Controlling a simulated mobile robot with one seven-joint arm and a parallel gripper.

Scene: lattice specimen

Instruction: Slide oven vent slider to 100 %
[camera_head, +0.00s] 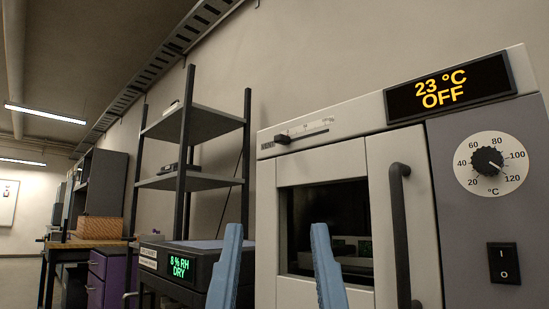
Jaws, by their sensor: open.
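The oven (405,140) fills the right side of the head view, its door shut. The vent slider (283,139) is a small dark knob on a slot with a printed scale, at the oven's upper left above the door window. The knob sits at the left end of the slot, and the scale runs to the right. My gripper (277,240) shows as two blue fingers, wide apart and empty. It is below the slider in the picture, in front of the oven's left edge and window. I cannot tell its distance from the oven.
A dark vertical door handle (402,235) stands out from the oven. The display (450,88) reads 23 °C OFF, above a temperature dial (488,160) and a power switch (503,263). A unit reading 8 % RH DRY (180,265) and a shelf rack (190,180) stand left.

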